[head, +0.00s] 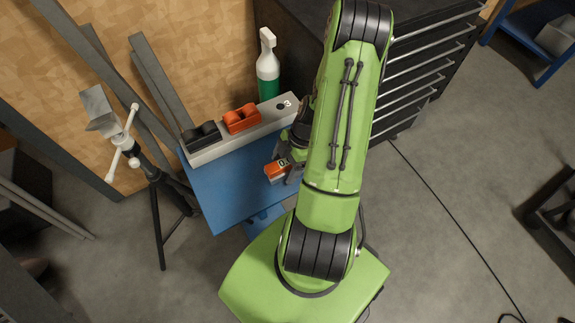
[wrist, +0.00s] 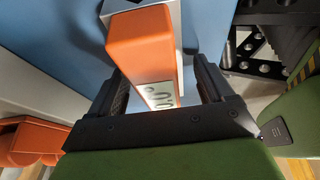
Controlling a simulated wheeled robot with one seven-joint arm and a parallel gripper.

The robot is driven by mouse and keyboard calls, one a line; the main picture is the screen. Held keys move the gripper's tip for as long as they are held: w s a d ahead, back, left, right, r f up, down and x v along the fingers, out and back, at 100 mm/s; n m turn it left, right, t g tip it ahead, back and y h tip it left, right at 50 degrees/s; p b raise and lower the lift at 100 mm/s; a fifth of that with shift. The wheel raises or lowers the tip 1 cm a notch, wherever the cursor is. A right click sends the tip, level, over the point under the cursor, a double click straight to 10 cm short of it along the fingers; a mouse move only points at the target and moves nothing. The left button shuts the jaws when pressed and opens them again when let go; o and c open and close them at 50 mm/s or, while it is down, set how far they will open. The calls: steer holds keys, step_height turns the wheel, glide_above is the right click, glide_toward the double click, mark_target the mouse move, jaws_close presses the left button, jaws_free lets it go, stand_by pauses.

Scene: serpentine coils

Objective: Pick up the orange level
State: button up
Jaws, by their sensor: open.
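The orange level (head: 278,170) lies on the blue tabletop (head: 225,190), near its right side in the head view. In the wrist view the orange level (wrist: 142,38) shows an orange end and body with a pale, marked face. My gripper (wrist: 160,75) is open, with one dark finger on each side of the level. I cannot tell whether either finger touches it. In the head view my gripper (head: 294,165) is at the level, partly hidden by my green arm.
A pale ledge (head: 225,148) along the table's back carries a black holder (head: 203,136) and an orange holder (head: 241,119). A green-and-white spray bottle (head: 267,66) stands behind. A tripod stand (head: 152,165) is left; a dark drawer cabinet (head: 425,60) is right. The table's front left is clear.

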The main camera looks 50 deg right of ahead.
steer(key=shift+f, duration=0.15)
stand_by(0.4)
steer(key=c, duration=1.2)
